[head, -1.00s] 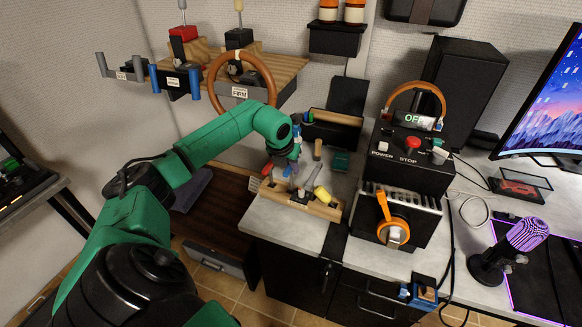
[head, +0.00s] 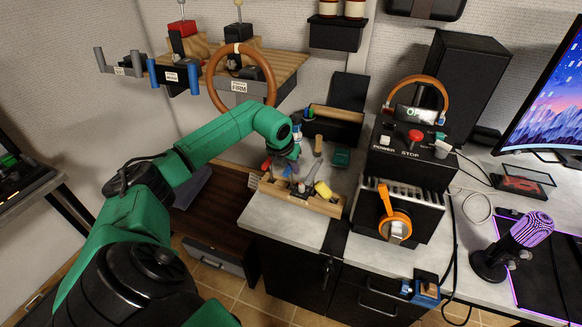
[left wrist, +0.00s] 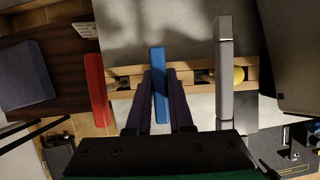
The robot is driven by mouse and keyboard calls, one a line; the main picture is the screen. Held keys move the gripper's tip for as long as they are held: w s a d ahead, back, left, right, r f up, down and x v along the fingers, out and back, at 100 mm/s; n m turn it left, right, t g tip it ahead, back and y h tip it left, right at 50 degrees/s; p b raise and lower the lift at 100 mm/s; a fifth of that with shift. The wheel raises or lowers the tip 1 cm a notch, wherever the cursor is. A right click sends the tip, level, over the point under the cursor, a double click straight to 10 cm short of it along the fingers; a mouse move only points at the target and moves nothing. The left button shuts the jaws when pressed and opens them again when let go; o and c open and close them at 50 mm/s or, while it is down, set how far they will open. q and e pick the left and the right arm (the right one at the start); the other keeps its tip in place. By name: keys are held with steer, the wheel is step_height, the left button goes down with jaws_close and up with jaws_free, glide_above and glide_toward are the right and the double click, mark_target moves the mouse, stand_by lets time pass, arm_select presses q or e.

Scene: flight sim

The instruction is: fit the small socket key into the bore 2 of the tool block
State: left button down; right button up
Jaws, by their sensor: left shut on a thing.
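The tool block (head: 327,208) is a pale wooden bar on the near-left part of the grey counter. It also crosses the left wrist view (left wrist: 126,70). My left gripper (head: 292,177) is over the block. In the left wrist view my left gripper (left wrist: 159,92) is shut on a blue bar-like handle (left wrist: 158,62), which appears to be the small socket key. Its lower end and bore 2 are hidden, so I cannot tell whether it is inside a bore. My right gripper is out of view.
A black control box (head: 405,160) with a red button and orange lever stands right of the block. A wooden-edged organiser (head: 336,114) stands behind it. A wooden shelf with a brown steering wheel (head: 270,75) is at upper left.

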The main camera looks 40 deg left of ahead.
arm_select(q)
steer(key=shift+f+b, duration=0.4)
steer(key=shift+f, duration=0.2)
steer(key=c, duration=0.7)
jaws_free()
steer(key=shift+c, duration=0.2)
steer(key=b+v, duration=0.1)
steer(key=v, duration=1.3)
steer(key=shift+r+b, duration=0.3)
steer(key=shift+r, duration=0.05)
steer(key=shift+s, duration=0.1)
